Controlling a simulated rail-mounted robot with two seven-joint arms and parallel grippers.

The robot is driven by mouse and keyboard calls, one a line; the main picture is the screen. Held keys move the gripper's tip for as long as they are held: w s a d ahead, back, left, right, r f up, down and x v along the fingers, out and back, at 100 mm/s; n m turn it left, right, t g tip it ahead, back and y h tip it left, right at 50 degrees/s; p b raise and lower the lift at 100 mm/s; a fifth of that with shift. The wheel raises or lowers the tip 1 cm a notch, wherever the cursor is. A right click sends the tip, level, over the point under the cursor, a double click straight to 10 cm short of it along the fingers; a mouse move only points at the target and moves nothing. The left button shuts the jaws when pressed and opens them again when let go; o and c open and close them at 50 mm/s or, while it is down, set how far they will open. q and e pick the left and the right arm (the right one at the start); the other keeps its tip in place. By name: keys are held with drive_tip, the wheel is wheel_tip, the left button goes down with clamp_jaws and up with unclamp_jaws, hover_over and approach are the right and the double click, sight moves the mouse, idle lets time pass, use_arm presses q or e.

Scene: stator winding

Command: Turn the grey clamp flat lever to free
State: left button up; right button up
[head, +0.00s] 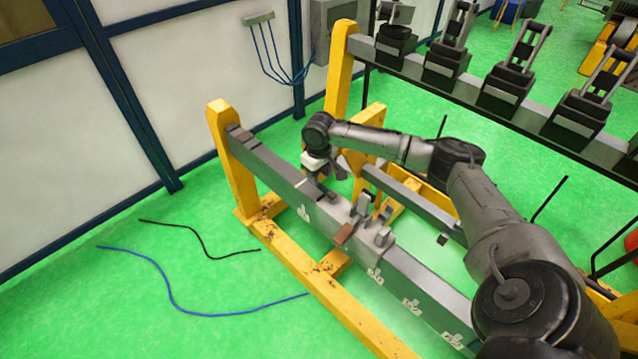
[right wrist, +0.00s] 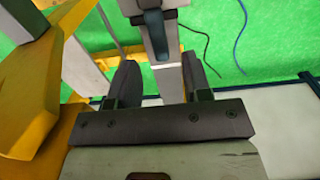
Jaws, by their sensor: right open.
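The grey clamp (head: 364,203) stands on the grey beam (head: 282,172), with upright grey parts. Its flat lever cannot be told apart for certain in the head view. In the right wrist view a dark blue-grey lever-like bar (right wrist: 157,36) lies along a grey part, just beyond my fingertips and between their lines. My right gripper (head: 324,190) points down over the beam, left of the clamp's upright parts. In the right wrist view its two dark fingers (right wrist: 161,72) are apart, with a grey strip showing between them. Contact cannot be told. My left gripper is out of view.
A reddish-brown block (head: 343,234) and another grey upright piece (head: 383,237) sit along the beam. Yellow posts (head: 232,160) carry the frame. A rack with several dark fixtures (head: 510,87) stands behind. Cables (head: 205,312) lie on the open green floor at left.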

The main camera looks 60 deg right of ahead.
sight(324, 190)
drive_tip(key=shift+f, duration=1.7)
drive_tip(key=shift+c, duration=0.3)
clamp_jaws()
